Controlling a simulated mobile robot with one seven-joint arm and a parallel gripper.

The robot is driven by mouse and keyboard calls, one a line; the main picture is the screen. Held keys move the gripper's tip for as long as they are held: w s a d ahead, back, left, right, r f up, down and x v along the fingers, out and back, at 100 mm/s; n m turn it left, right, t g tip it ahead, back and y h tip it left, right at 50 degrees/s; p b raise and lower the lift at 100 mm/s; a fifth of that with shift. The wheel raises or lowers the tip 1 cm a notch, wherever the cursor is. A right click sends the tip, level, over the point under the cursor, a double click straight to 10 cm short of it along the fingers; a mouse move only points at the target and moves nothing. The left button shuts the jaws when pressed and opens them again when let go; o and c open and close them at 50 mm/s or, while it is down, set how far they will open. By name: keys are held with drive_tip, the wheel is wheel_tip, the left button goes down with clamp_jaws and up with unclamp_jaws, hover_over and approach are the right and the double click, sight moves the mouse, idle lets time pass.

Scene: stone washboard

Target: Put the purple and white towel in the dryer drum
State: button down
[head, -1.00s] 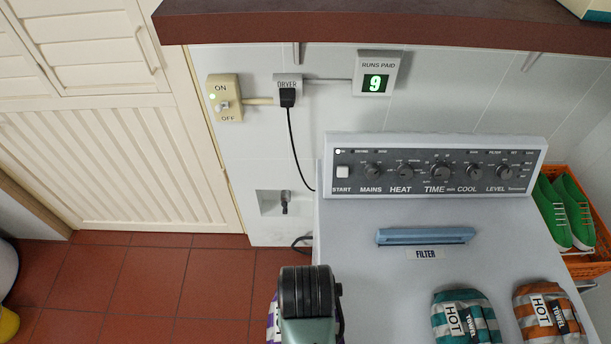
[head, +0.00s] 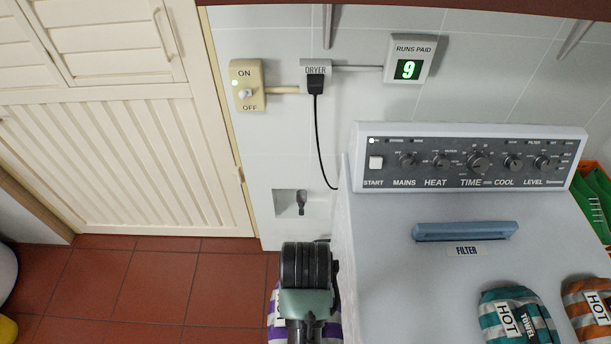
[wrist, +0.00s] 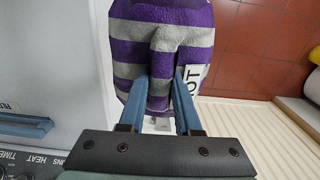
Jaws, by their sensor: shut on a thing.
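The purple and white striped towel (wrist: 160,40) hangs in my gripper (wrist: 160,88), whose two blue fingers are shut on it in the wrist view. A white label shows partly beside the right finger. In the head view the towel (head: 275,318) shows only at the edges behind my wrist, left of the dryer, above the red floor. The dryer (head: 385,255) has a white top and a dark control panel (head: 470,162). Its drum and front opening are out of view, and my gripper's fingers are hidden in the head view.
A teal towel (head: 515,318) and an orange towel (head: 592,305), both labelled HOT, lie on the dryer top near a blue filter handle (head: 465,231). A wall switch (head: 247,85) stands at ON. A counter edge overhangs above. Open floor (head: 150,280) lies left.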

drive_tip(key=w+f+b, duration=0.1)
drive_tip(key=f, duration=0.2)
drive_tip(key=shift+w+a+b, duration=0.1)
drive_tip(key=shift+w+b, duration=0.25)
drive_tip(key=shift+b, duration=0.05)
drive_tip(key=shift+w+f+b, duration=0.35)
